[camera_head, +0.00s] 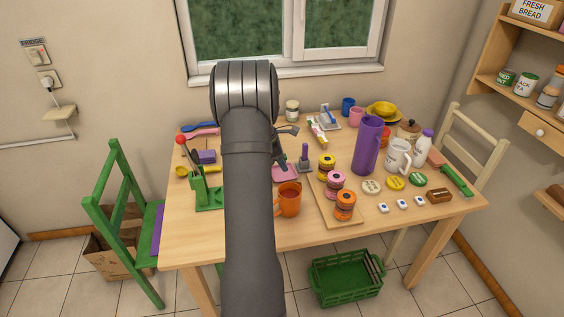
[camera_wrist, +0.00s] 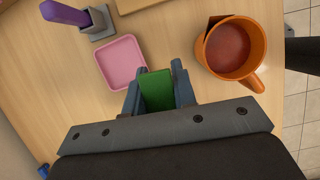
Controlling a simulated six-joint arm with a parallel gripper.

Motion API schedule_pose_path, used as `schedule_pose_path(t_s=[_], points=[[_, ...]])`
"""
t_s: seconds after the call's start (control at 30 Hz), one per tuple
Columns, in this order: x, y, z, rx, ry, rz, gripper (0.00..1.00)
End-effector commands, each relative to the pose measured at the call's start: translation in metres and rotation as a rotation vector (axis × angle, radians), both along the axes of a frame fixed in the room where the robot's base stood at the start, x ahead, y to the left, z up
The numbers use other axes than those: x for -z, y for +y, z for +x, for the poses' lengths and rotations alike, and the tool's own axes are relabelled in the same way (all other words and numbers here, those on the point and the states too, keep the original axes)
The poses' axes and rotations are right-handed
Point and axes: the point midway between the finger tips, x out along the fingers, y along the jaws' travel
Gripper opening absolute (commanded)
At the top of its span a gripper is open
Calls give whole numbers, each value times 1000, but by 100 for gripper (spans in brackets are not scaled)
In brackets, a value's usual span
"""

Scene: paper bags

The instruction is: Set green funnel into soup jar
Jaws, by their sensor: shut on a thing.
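My gripper (camera_wrist: 157,92) is shut on a green piece (camera_wrist: 157,90), which shows as a flat green face between the fingers. I take it for the green funnel, but its full shape is hidden. In the head view my arm covers most of the gripper; a dark part of it (camera_head: 280,150) shows right of the arm. No jar is clearly marked as soup.
An orange mug (camera_wrist: 232,50) of reddish liquid stands right of the gripper in the wrist view, with a pink square dish (camera_wrist: 121,63) to the left. A tall purple pitcher (camera_head: 367,145) and white mug (camera_head: 397,156) stand to the right. A green stand (camera_head: 208,196) is left of my arm.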

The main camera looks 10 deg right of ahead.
Motion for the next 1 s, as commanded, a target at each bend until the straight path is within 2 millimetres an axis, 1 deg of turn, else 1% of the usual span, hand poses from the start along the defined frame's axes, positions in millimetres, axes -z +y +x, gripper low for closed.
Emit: schedule_pose_path(t_s=[0.4, 1.0], points=[[1, 0, 0, 0, 0, 0, 3], [14, 0, 0, -1, 1, 0, 3]])
